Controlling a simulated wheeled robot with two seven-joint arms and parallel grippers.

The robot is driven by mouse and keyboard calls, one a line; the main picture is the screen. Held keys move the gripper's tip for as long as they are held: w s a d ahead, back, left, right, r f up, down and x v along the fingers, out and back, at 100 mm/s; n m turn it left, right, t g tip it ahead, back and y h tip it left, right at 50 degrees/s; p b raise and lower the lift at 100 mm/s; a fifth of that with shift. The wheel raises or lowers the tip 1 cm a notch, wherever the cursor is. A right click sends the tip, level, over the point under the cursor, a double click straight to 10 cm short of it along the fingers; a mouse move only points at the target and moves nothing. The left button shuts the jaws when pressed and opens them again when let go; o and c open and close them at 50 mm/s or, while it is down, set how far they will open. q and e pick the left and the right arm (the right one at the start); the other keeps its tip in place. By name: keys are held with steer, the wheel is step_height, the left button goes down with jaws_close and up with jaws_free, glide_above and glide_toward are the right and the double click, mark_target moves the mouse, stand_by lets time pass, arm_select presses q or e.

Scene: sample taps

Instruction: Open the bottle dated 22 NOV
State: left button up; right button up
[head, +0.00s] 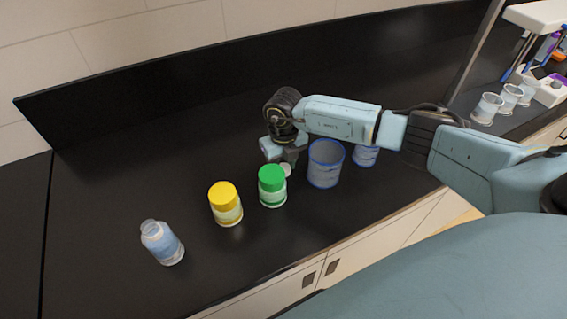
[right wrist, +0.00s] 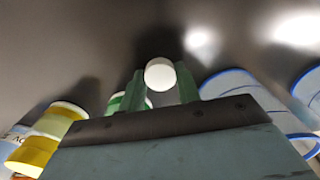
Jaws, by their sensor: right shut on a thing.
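My right gripper (head: 285,160) is low over the counter, just behind the green-capped bottle (head: 272,188). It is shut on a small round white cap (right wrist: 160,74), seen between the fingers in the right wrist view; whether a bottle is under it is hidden. A yellow-capped bottle (head: 226,205) stands left of the green one; it also shows in the right wrist view (right wrist: 38,150). A pale blue bottle (head: 162,243) stands further left, with no coloured cap and a narrow pale top that looks uncapped. No date is readable on any label. My left gripper is out of view.
Two blue-rimmed clear cups (head: 325,163) (head: 366,155) stand right of the green-capped bottle, under my right arm. Several small cups (head: 487,108) and a white rack are at the far right. The black counter (head: 110,180) is clear behind the bottles.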

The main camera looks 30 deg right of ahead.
steer(key=shift+f, duration=0.1)
steer(key=shift+f, duration=0.15)
steer(key=o, duration=1.1)
steer(key=shift+c, duration=0.2)
